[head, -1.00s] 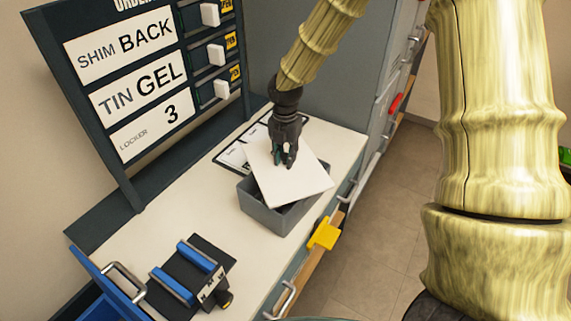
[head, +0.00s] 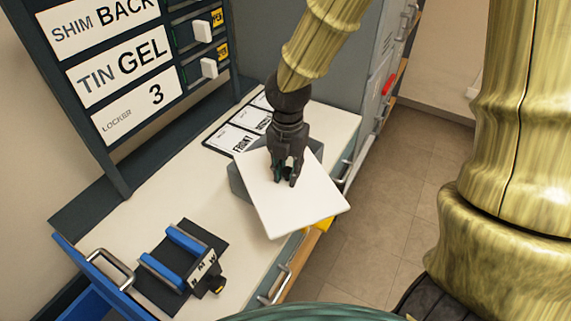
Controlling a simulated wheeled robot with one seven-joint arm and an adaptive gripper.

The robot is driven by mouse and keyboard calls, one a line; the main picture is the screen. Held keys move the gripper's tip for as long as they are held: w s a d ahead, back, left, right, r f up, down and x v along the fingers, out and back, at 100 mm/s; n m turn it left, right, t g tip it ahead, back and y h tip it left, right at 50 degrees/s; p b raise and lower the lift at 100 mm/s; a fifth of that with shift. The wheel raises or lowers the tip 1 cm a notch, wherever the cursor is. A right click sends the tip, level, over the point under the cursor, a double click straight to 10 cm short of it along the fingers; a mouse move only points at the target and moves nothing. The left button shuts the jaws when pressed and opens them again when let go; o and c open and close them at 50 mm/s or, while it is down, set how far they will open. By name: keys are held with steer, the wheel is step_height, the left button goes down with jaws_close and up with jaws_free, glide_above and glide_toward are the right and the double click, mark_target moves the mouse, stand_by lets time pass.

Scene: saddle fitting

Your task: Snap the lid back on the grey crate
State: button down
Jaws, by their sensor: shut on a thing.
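The white lid (head: 297,212) is a flat square panel held by my gripper (head: 285,178), whose fingers are shut at the lid's middle. The lid is turned relative to the grey crate (head: 238,182) and covers most of it. The crate stands on the white worktop, and only its left side and a piece of its back right show. The lid's front right corner reaches out past the worktop's front edge. I cannot tell whether the lid touches the crate's rim.
A dark mat with a blue-railed fixture (head: 178,262) sits at the front left of the worktop (head: 130,220). Printed sheets (head: 232,138) lie behind the crate. An order board (head: 115,75) stands at the back left. A yellow part (head: 322,225) shows at the worktop's front edge.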

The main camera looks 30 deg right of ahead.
steer(key=shift+w+d+r+m+p, duration=0.15)
steer(key=shift+w+r+m+p, duration=0.3)
steer(key=shift+p, duration=0.25)
steer(key=w+d+r+m+p, duration=0.1)
steer(key=w+d+m+p, duration=0.1)
steer(key=w+m+p, duration=0.4)
steer(key=w+d+m+p, duration=0.3)
steer(key=w+m+p, duration=0.2)
steer(key=w+p, duration=0.25)
step_height(320, 180, down, 6)
steer(key=b, duration=0.4)
steer(key=shift+w+f+b, duration=0.2)
steer(key=shift+w+b, duration=0.05)
steer(key=shift+b, duration=0.15)
steer(key=shift+a+p, duration=0.1)
steer(key=shift+p, duration=0.3)
stand_by(0.9)
steer(key=shift+f, duration=0.15)
stand_by(1.6)
steer(key=c, duration=1.2)
jaws_free()
